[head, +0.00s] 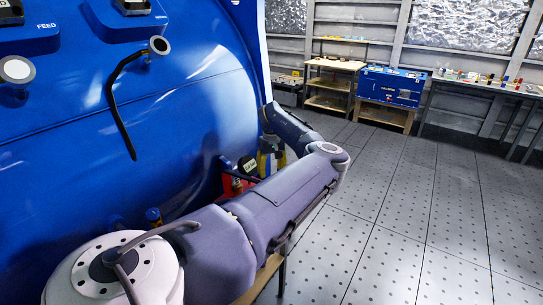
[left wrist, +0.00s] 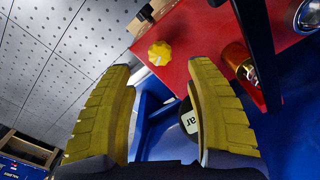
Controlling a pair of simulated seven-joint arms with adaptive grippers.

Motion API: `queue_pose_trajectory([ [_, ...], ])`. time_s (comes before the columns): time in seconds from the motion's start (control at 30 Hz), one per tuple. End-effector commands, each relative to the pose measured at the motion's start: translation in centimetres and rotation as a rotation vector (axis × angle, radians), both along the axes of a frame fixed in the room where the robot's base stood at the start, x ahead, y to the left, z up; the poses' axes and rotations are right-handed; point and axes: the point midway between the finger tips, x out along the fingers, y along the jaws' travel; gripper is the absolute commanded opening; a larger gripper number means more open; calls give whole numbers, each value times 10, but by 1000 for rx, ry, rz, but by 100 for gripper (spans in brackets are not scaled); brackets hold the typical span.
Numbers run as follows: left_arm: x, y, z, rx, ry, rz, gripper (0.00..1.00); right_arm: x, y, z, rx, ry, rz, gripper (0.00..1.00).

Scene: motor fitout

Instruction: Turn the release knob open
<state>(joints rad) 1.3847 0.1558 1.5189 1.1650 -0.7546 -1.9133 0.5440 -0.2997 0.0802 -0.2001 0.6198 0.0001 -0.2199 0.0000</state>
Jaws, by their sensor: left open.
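The release knob looks to be the yellow lobed knob (left wrist: 160,53) on a red panel (left wrist: 195,40) in the left wrist view. My left gripper (left wrist: 160,67) is open, with its two yellow ribbed fingers spread and nothing between them. From the wrist camera the knob appears just beyond and between the fingertips, and I see no contact. In the head view my left gripper (head: 268,160) is small beside the red part (head: 229,186) low on the blue machine. The knob cannot be made out there. My right gripper is not in view.
An amber-and-red cylinder (left wrist: 238,60), a black bar (left wrist: 257,45) and a chrome part (left wrist: 307,15) sit right of the knob. The large blue machine (head: 200,110) fills the head view's left. A blue box (head: 391,86) and benches stand far back. The floor at right is clear.

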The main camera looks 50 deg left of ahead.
Motion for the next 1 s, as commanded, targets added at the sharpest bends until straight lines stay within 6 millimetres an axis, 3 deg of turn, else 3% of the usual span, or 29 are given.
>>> queue_pose_trajectory([
  [0.2,0,0,29,-1,-2,0,55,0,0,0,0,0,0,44],
  [0.4,0,0,41,-1,-1,0,55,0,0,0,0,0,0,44],
  [1.0,2,1,43,6,-10,-12,55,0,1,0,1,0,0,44],
])
